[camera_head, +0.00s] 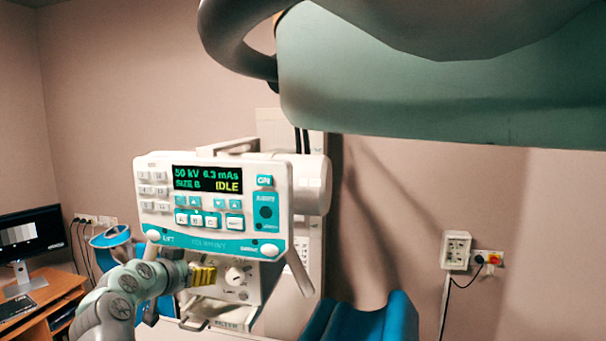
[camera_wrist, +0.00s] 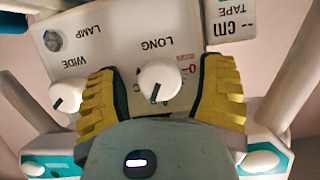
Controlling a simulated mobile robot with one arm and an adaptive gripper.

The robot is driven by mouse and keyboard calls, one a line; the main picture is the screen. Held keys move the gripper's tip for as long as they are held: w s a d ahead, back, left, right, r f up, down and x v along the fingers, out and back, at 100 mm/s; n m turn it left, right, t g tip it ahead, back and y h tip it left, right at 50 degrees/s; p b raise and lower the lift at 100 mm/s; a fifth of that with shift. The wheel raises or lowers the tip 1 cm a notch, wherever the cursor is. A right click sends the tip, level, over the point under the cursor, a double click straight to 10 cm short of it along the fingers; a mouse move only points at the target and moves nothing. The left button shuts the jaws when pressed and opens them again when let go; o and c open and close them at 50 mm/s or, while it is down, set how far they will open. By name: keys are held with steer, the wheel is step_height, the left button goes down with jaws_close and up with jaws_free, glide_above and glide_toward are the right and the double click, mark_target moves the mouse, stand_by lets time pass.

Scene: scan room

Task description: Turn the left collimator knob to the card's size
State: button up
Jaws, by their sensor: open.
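A collimator panel (camera_head: 253,289) sits below the console in the head view. In the wrist view it appears upside down, with a white LONG knob (camera_wrist: 160,81) and a white WIDE knob (camera_wrist: 66,97). My gripper (camera_wrist: 163,78) is open, its yellow ribbed fingers on either side of the LONG knob, with gaps visible. The LONG knob's dark mark points down in that view; its scale is partly hidden. In the head view my gripper (camera_head: 203,275) hides the left knob; the WIDE knob (camera_head: 235,275) shows to its right. I cannot make out a card.
The console (camera_head: 212,207) above reads "50 kV 6.3 mAs SIZE B IDLE". A white handle bar (camera_head: 299,272) slants down beside the panel. A TAPE display (camera_wrist: 232,20) is near the right finger. A large green overhead part (camera_head: 430,100) fills the upper right.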

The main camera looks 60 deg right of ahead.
steer(key=shift+r+p, duration=0.25)
steer(key=shift+p, duration=1.65)
